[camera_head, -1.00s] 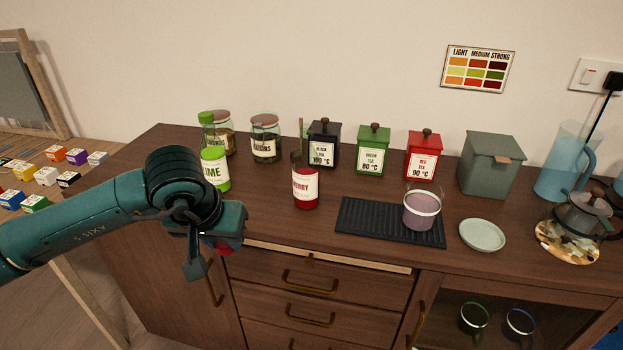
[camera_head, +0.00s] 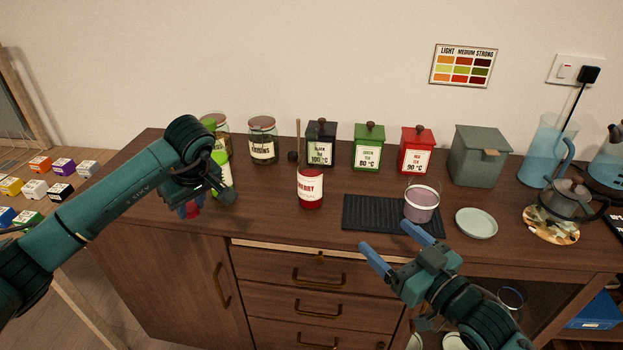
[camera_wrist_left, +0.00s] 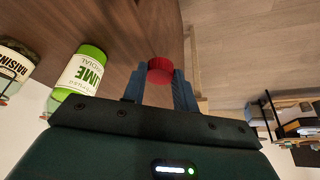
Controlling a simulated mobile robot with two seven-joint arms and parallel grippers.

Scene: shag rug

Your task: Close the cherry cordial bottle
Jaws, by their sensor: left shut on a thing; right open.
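The cherry cordial bottle (camera_head: 310,190) stands upright on the counter, red with a white label. No cap shows on its neck. My left gripper (camera_head: 189,209) is left of it, over the counter's front-left part, shut on a red cap. The red cap (camera_wrist_left: 160,70) shows between the blue fingertips in the left wrist view. In the head view my left wrist partly hides it. My right gripper (camera_head: 387,238) is open and empty, in front of the black mat, to the lower right of the bottle.
The lime cordial bottle (camera_head: 224,178) stands close behind my left gripper. A raisins jar (camera_head: 263,148) and tea boxes (camera_head: 368,150) line the back. A dark ribbed mat (camera_head: 365,213) carries a purple pail (camera_head: 421,204). The counter between the two cordial bottles is clear.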

